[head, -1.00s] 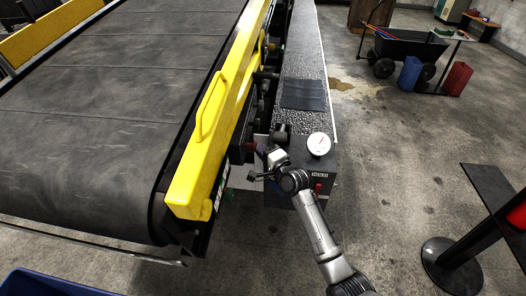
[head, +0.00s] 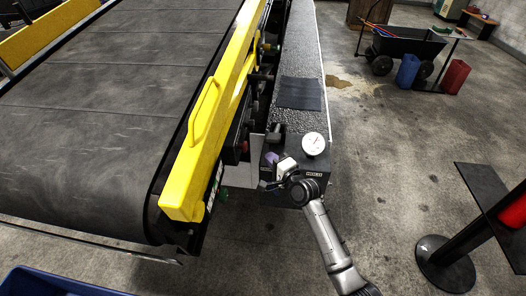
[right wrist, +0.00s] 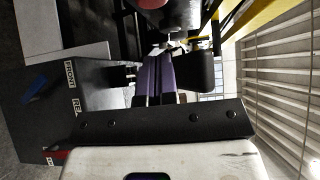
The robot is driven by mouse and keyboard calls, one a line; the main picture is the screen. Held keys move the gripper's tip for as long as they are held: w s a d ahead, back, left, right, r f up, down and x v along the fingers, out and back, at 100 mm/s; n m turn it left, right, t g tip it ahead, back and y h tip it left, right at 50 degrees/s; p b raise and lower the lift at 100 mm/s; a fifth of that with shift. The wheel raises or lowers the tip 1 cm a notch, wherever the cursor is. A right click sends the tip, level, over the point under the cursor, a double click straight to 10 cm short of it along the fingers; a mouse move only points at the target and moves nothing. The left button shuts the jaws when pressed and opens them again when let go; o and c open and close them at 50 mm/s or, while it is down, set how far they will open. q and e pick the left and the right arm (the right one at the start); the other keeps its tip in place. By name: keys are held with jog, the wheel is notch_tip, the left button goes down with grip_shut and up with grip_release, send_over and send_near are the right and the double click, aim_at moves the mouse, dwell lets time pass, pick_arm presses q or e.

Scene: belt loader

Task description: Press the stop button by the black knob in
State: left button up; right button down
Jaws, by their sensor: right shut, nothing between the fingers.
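My right gripper (head: 272,159) has purple fingers, shut and empty, over the near left corner of the dark control box (head: 313,171). The shut fingers also show in the right wrist view (right wrist: 157,78). A black knob (head: 277,131) stands just beyond the fingertips in the head view. In the wrist view a dark rounded part (right wrist: 203,70), perhaps this knob, is close to the right of the fingers; contact cannot be told. A small red part (head: 244,147), possibly the stop button, shows left of the fingers. My left gripper is not in view.
A white dial gauge (head: 314,144) is on the box, right of my gripper. The yellow guard rail (head: 188,180) and wide belt (head: 90,110) lie to the left. A black stand (head: 445,265) is at the right. Floor between box and stand is clear.

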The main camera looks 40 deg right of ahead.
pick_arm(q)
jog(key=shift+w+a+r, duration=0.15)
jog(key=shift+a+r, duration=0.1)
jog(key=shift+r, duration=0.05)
pick_arm(e)
jog(key=s, duration=0.6)
jog(key=shift+s+a, duration=0.15)
jog(key=shift+a, duration=0.25)
